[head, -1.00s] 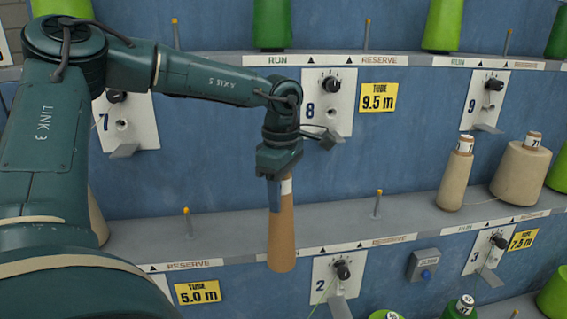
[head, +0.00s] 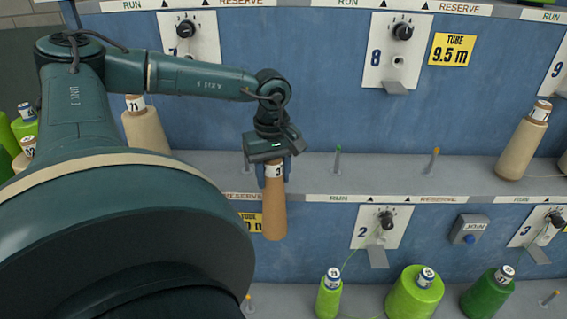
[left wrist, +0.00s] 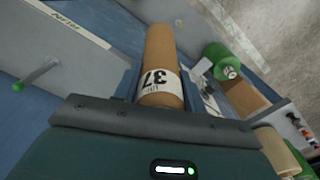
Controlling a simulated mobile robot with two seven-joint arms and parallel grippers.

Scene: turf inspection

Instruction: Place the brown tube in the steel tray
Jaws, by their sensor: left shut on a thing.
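The brown tube (head: 275,212) is a bare tapered cone with a white label near its top. My left gripper (head: 274,176) is shut on its upper end and holds it, narrow end up, in front of the shelf edge. In the left wrist view the tube (left wrist: 160,62) sits between the fingers, and its label reads 37. I cannot make out a steel tray in either view. My right gripper is not in view.
Behind is a blue rack with a grey shelf (head: 400,172) bearing upright pegs. A beige cone (head: 524,142) stands right, another (head: 146,125) left. Green cones (head: 414,292) stand on the lower shelf. A 9.5 m sign (head: 452,50) hangs by dial plate 8 (head: 398,52).

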